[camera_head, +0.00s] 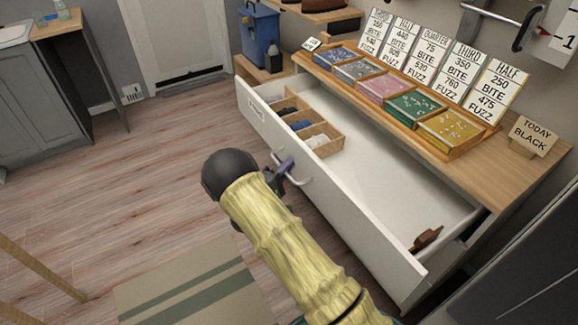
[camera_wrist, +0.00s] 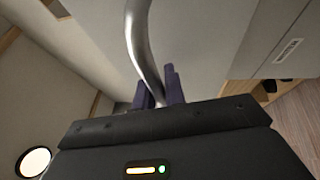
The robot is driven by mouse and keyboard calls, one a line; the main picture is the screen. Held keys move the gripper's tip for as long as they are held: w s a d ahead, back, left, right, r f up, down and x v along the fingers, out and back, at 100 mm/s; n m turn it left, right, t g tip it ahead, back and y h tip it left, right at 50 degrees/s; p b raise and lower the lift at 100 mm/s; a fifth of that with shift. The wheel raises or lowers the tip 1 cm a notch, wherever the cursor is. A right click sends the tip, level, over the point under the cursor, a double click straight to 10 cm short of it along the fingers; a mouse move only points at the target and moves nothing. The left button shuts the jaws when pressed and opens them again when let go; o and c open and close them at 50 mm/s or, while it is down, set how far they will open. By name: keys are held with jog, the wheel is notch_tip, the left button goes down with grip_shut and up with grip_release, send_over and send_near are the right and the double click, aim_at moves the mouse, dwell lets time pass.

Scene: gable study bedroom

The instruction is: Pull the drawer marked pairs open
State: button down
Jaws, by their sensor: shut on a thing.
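The white drawer (camera_head: 345,205) stands pulled well out from the wooden-topped dresser. A small label (camera_head: 255,108) is on its front near the left end, too small to read; a label also shows in the wrist view (camera_wrist: 289,50). My gripper (camera_head: 284,167) is at the drawer's metal bar handle (camera_head: 297,179). In the wrist view its purple fingers (camera_wrist: 160,92) are shut on the handle (camera_wrist: 138,40). My arm hides part of the drawer front and the floor below it.
Inside the drawer are wooden compartments (camera_head: 322,131) with folded items and a brown object (camera_head: 426,238). Trays, number cards and a "TODAY BLACK" sign (camera_head: 533,135) stand on the dresser top (camera_head: 480,168). A striped rug (camera_head: 190,285) lies on the floor; floor to the left is clear.

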jog(key=c, duration=1.7)
grip_release()
jog(key=shift+c, duration=0.2)
jog(key=v, duration=1.7)
jog(key=shift+a+f, duration=0.15)
